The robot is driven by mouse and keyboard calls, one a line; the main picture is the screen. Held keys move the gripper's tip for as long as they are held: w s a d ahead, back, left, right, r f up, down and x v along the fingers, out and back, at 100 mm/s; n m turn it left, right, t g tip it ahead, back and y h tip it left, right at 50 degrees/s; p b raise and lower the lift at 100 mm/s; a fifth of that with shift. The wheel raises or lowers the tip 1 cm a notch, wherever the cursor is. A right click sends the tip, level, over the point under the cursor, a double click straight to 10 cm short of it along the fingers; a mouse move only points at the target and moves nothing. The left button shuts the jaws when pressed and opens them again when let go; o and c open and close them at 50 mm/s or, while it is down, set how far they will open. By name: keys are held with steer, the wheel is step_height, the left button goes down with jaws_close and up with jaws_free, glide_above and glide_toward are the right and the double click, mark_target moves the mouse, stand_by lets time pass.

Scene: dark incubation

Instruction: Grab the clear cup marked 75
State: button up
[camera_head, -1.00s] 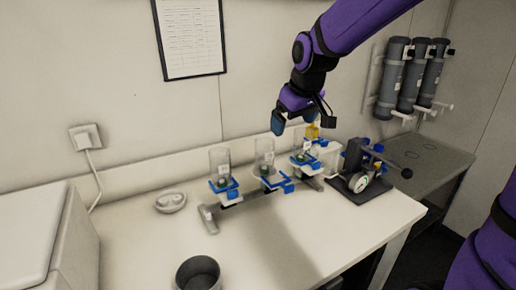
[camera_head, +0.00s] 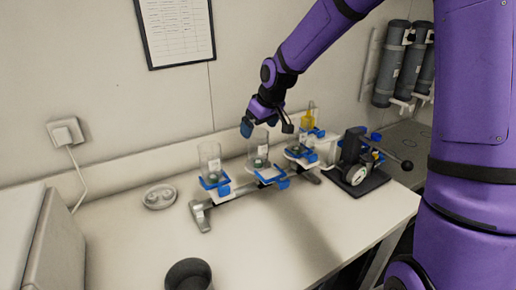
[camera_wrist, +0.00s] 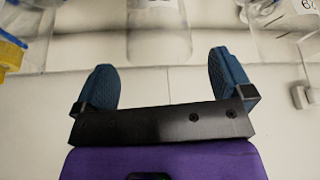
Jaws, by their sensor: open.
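Three clear cups stand in a row on a rack: a left cup (camera_head: 209,158), a middle cup (camera_head: 258,147) and a right cup (camera_head: 297,145). I cannot read a 75 on any of them. My gripper (camera_head: 260,124) is open and empty, at about the top of the middle cup in the head view. In the wrist view the two blue fingers (camera_wrist: 163,82) are spread apart. A clear cup (camera_wrist: 158,35) stands beyond the gap between them, not touching. Another cup (camera_wrist: 283,25) at the upper right has a partly cut-off number starting with 6.
The rack (camera_head: 203,216) has blue and white holders. A dark round pot (camera_head: 188,275) is at the front and a pale dish (camera_head: 159,196) at the left. The front middle counter is clear.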

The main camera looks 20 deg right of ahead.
mark_target(259, 133)
steer(key=x, duration=0.5)
steer(key=shift+s+d+f, duration=0.1)
steer(key=shift+s+f, duration=0.1)
steer(key=shift+s, duration=0.2)
steer(key=c, duration=1)
steer(key=shift+r, duration=0.1)
steer(key=shift+c, duration=0.2)
